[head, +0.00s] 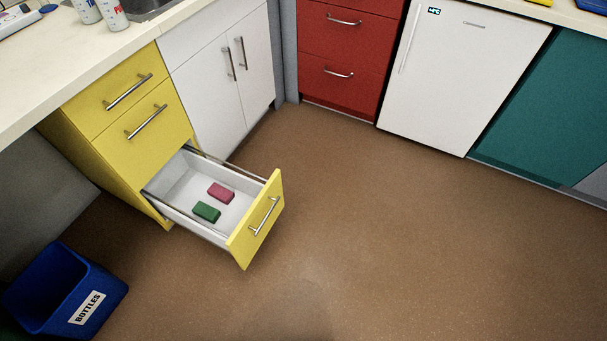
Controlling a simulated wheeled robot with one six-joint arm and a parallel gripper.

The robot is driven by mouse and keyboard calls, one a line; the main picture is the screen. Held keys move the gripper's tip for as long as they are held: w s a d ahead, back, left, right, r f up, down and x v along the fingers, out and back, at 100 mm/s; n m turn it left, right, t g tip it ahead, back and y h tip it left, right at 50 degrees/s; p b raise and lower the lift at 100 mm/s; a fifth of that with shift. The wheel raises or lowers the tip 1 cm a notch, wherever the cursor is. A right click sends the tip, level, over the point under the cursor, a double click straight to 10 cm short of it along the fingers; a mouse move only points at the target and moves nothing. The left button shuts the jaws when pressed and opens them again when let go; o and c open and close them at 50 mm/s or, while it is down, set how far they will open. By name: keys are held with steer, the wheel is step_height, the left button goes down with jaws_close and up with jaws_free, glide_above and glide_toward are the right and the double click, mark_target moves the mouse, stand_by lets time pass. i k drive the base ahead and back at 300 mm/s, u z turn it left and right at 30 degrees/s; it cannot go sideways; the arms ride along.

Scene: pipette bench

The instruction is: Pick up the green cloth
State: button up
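A green folded cloth (207,212) lies in the open bottom drawer of the yellow cabinet in the head view. It is a small flat block shape, near the drawer's front left part. The open drawer (238,204) has white inner walls and a yellow front. My gripper is not in view.
The yellow cabinet (101,151) stands under the cream counter (50,80). White doors (218,80), red drawers (343,90) and a white fridge (455,85) line the back. The brown floor (400,240) is clear.

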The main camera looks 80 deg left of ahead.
mark_target(207, 212)
steer(key=u, duration=3.55)
steer(key=i, duration=0.9)
steer(key=z, duration=0.65)
